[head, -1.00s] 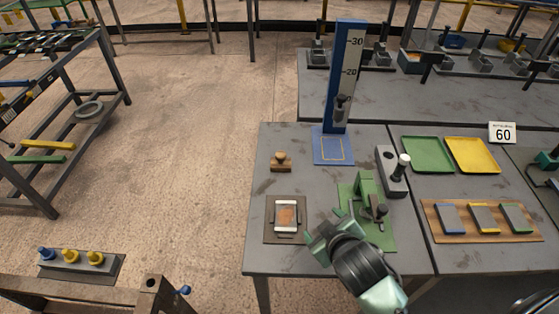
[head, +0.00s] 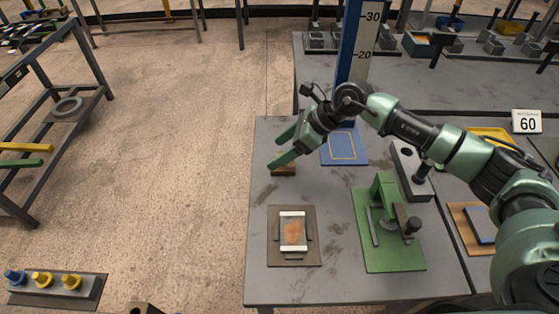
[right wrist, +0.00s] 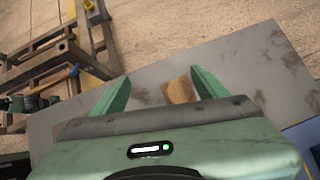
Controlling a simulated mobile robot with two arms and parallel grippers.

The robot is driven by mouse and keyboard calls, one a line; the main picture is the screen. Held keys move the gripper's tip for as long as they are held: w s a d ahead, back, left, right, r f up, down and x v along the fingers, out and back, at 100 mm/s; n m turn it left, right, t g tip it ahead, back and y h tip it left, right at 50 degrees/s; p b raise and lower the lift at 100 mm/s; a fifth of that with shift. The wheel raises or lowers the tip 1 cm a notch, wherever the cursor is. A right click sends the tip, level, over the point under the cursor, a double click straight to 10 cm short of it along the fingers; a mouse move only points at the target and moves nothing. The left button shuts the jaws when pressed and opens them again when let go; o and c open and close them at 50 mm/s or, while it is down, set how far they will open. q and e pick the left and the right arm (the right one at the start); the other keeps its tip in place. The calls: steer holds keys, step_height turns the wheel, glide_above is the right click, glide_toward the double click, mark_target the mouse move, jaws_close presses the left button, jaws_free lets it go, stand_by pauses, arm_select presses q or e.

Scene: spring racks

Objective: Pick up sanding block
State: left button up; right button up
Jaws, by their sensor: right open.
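The sanding block (head: 284,170) is a small brown wooden block near the left edge of the grey table, mostly hidden behind my right gripper in the head view. Its knob, visible earlier, is covered now. In the right wrist view, the brown block (right wrist: 180,92) shows between the spread fingers (right wrist: 160,74), nearer the right finger. I cannot tell whether they touch it. My left gripper is not in view.
A dark plate with a brown-spotted piece (head: 293,234) lies in front of the block. A green fixture (head: 395,240) stands right of it. A blue scale post (head: 356,45) rises behind, with a blue pad (head: 344,147) at its foot.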

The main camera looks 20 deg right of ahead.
mark_target(292, 165)
steer(key=shift+h, duration=0.8)
steer(key=d, duration=0.2)
steer(key=w+d+f, duration=0.1)
steer(key=d, duration=0.1)
steer(key=shift+f, duration=0.1)
steer(key=shift+a+f, duration=0.2)
steer(key=shift+f, duration=0.1)
steer(key=p+x, duration=0.1)
steer(key=x, duration=0.1)
steer(key=p+x, duration=0.1)
steer(key=x, duration=0.1)
steer(key=a+p+x, duration=0.1)
steer(key=x, duration=0.1)
steer(key=shift+s+r, duration=0.1)
steer(key=shift+s, duration=0.3)
steer(key=shift+a+f, duration=0.15)
steer(key=shift+f, duration=0.05)
steer(key=c, duration=1.6)
